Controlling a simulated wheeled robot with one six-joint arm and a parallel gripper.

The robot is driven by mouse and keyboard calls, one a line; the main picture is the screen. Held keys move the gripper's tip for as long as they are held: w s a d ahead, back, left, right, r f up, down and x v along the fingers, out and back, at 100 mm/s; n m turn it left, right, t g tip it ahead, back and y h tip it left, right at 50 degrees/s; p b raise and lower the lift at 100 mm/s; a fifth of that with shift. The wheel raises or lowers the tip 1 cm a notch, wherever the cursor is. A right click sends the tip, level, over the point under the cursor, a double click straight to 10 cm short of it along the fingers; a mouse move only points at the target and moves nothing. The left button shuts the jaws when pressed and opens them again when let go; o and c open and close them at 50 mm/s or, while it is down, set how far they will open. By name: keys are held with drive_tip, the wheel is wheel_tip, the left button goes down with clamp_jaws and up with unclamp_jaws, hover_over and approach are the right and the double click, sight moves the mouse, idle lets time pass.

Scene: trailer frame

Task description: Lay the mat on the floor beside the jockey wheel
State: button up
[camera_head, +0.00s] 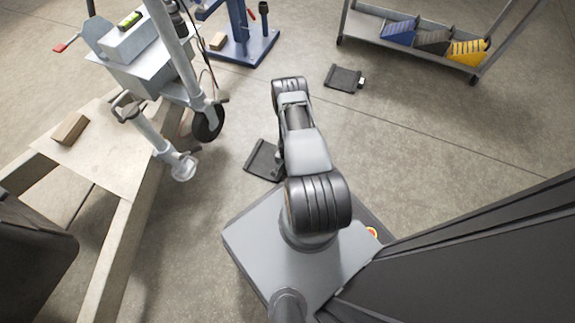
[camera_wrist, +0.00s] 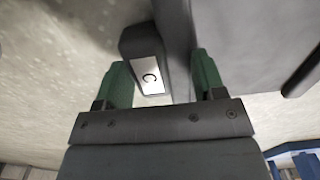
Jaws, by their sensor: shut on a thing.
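The jockey wheel (camera_head: 208,122) stands on the floor left of my arm, below the trailer's front post. A dark mat (camera_head: 262,160) shows just left of my arm, to the right of and below the wheel in the picture; my arm hides part of it. In the wrist view my gripper (camera_wrist: 162,80) has its green fingers shut on the dark mat (camera_wrist: 240,45) at an edge with a white label reading "C". The head view hides my fingers behind my arm. I cannot tell whether the mat touches the floor.
A second dark mat-like piece (camera_head: 344,78) with a pale tab lies on the floor beyond my arm. A blue stand (camera_head: 238,45) is behind the wheel. A low rack (camera_head: 415,50) holds blue, dark and yellow wedges. The trailer frame (camera_head: 125,235) blocks the left.

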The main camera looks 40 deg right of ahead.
drive_tip(key=shift+f, duration=0.15)
drive_tip(key=o, duration=1.2)
